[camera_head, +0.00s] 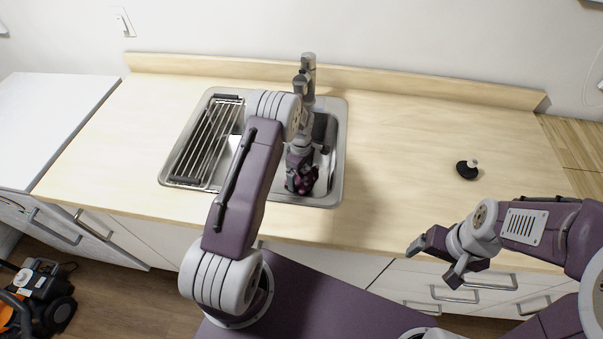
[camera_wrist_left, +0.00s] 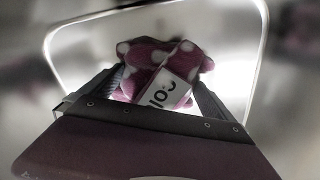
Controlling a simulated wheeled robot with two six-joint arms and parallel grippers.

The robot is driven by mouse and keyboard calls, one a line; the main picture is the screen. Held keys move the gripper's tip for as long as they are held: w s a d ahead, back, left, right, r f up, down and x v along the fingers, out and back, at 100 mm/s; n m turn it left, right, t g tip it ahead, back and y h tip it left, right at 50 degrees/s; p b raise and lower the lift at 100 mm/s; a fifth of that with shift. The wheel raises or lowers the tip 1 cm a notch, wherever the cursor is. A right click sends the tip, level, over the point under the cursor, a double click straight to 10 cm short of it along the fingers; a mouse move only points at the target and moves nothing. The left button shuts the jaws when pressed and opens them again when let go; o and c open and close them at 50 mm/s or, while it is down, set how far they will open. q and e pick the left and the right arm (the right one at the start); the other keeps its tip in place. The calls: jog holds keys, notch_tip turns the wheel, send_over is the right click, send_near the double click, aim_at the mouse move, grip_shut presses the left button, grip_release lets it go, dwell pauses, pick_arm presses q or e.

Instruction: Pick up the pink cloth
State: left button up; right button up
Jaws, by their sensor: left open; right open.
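The pink cloth (camera_wrist_left: 152,62) is bunched up, with white dots and a white label with dark letters. It lies in the metal sink (camera_head: 338,160), where a dark pink part of it (camera_head: 303,186) shows below my left gripper. My left gripper (camera_head: 300,173) reaches down into the sink. In the left wrist view its open fingers (camera_wrist_left: 157,82) stand on either side of the cloth; I cannot tell whether they touch it. My right gripper (camera_head: 434,262) is open and empty near the counter's front edge, away from the sink.
A metal drying rack (camera_head: 207,142) covers the sink's left side. The faucet (camera_head: 308,75) stands behind the sink. A small dark object (camera_head: 467,170) with a light knob is on the right of the wooden counter (camera_head: 410,140), which is otherwise clear.

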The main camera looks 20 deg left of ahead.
aim_at(299, 184)
pick_arm(q)
jog(key=shift+w, duration=0.1)
jog(key=c, duration=1.2)
jog(key=shift+r, duration=0.15)
jog(key=shift+c, duration=0.2)
jog(key=s, duration=0.2)
jog(key=s+d+b, duration=0.1)
jog(key=s, duration=0.1)
jog(key=shift+r, duration=0.4)
notch_tip(299, 184, up, 14)
